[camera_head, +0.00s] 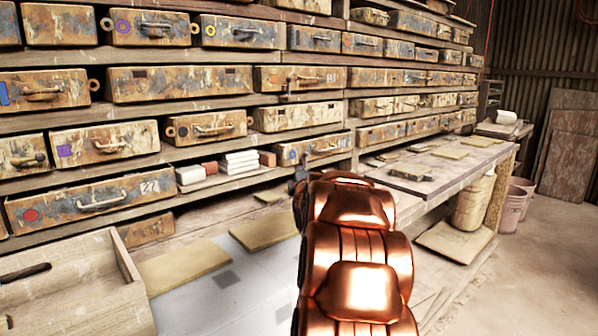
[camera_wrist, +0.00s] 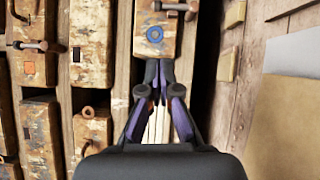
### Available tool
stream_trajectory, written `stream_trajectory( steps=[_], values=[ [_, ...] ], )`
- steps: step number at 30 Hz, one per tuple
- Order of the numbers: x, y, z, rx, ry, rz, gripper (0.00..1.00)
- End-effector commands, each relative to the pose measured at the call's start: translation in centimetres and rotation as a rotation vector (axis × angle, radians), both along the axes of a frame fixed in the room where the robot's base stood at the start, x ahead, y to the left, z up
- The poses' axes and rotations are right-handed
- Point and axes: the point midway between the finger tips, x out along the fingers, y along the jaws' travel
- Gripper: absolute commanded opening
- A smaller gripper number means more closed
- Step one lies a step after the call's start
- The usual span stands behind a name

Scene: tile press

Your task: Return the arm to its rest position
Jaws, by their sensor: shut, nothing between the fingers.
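My copper-coloured arm (camera_head: 358,240) reaches forward from the bottom of the head view toward the drawer shelves. Only a small dark part of my gripper (camera_head: 299,173) shows past its far end, in front of the lower shelves. In the wrist view my gripper (camera_wrist: 159,70) has its two dark, purple-sided fingers together at the tips, with nothing between them. The tips appear in front of a worn drawer with a blue ring mark (camera_wrist: 155,35). I cannot tell whether they touch it. Most of the gripper is hidden by the arm in the head view.
Rows of worn drawers (camera_head: 180,85) fill the wall. White tile stacks (camera_head: 239,162) sit in a shelf gap left of the gripper. A wooden box (camera_head: 85,290) stands at lower left. A bench (camera_head: 440,165) runs to the right, with buckets (camera_head: 513,205) beyond.

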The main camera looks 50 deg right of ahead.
Motion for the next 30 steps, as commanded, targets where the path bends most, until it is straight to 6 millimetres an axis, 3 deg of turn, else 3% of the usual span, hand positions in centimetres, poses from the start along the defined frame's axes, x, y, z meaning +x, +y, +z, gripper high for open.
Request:
stream_trajectory(
  steps=[7, 20, 25, 30],
  values=[
    [-1.0, 1.0, -0.3, 0.004, 0.002, 0.000, 0.00],
    [-1.1, 1.8, -0.6, 0.067, -0.003, 0.002, 0.00],
    [-1.2, 4.8, -3.1, 0.329, -0.010, -0.001, 0.00],
    [-1.7, 10.2, -6.7, 0.678, -0.008, -0.024, 0.00]
  ],
)
